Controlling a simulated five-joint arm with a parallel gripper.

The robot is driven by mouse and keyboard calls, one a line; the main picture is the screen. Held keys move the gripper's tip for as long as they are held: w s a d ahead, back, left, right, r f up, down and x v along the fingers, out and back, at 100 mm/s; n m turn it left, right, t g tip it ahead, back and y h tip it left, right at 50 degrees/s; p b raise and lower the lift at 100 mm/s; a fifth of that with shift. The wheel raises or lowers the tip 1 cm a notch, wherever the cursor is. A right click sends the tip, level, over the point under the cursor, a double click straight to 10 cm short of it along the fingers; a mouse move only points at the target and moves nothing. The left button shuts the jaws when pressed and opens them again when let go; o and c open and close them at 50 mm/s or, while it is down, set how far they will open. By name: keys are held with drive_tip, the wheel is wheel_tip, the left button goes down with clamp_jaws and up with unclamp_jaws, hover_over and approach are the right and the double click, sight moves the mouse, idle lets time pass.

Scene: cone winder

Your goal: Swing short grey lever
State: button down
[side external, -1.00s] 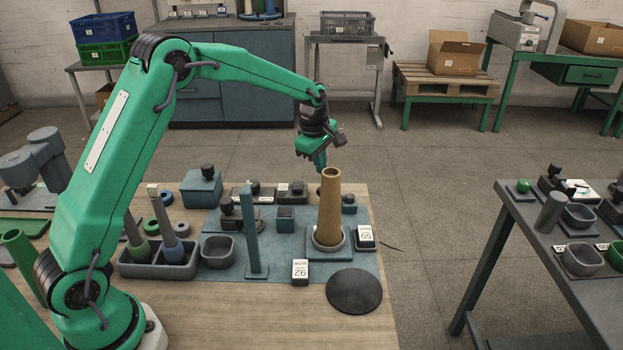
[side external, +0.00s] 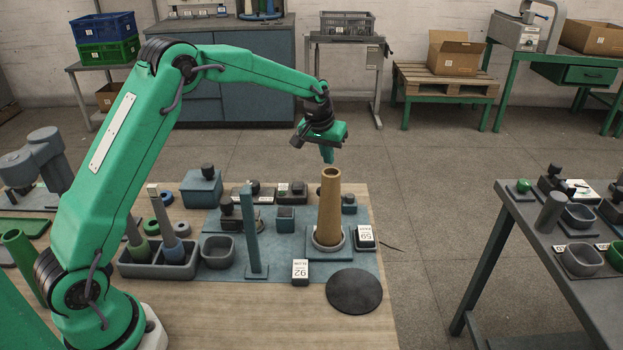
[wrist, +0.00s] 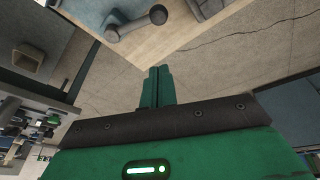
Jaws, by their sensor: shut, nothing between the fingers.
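A short grey lever (wrist: 137,23) with a round knob at one end and a round hub at the other shows in the wrist view, at the top, close to the table edge. In the side view I cannot clearly make it out; a small blue-grey block with a dark top (side external: 349,203) stands behind the cone there. My gripper (side external: 327,158) is in the air above and just behind the tan cone's top (side external: 331,178), fingers down. In the wrist view its green fingers (wrist: 156,86) are together, empty and apart from the lever.
The tan cone stands upright on a grey holder (side external: 327,252). A thin upright post (side external: 254,232) is left of it, and a dark round disc (side external: 354,292) lies in front. Several knobbed blocks sit behind. Open floor lies right of the table.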

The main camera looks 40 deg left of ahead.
drive_tip(key=shift+w+m, duration=0.25)
drive_tip(key=shift+m, duration=0.85)
drive_tip(key=x, duration=1)
drive_tip(key=shift+a, duration=0.1)
drive_tip(key=shift+s+r, duration=0.25)
drive_tip(key=shift+s, duration=0.7)
drive_tip(key=shift+s+r, duration=0.25)
drive_tip(key=shift+s, duration=0.65)
drive_tip(key=shift+s+d, duration=0.2)
drive_tip(key=shift+d, duration=0.05)
drive_tip(key=shift+s+d+n, duration=0.1)
drive_tip(key=shift+s+n, duration=0.4)
drive_tip(key=shift+n, duration=0.3)
drive_tip(key=shift+s+d, duration=0.35)
drive_tip(key=shift+s, duration=0.3)
drive_tip(key=shift+s+d, duration=0.4)
drive_tip(key=shift+s, duration=0.3)
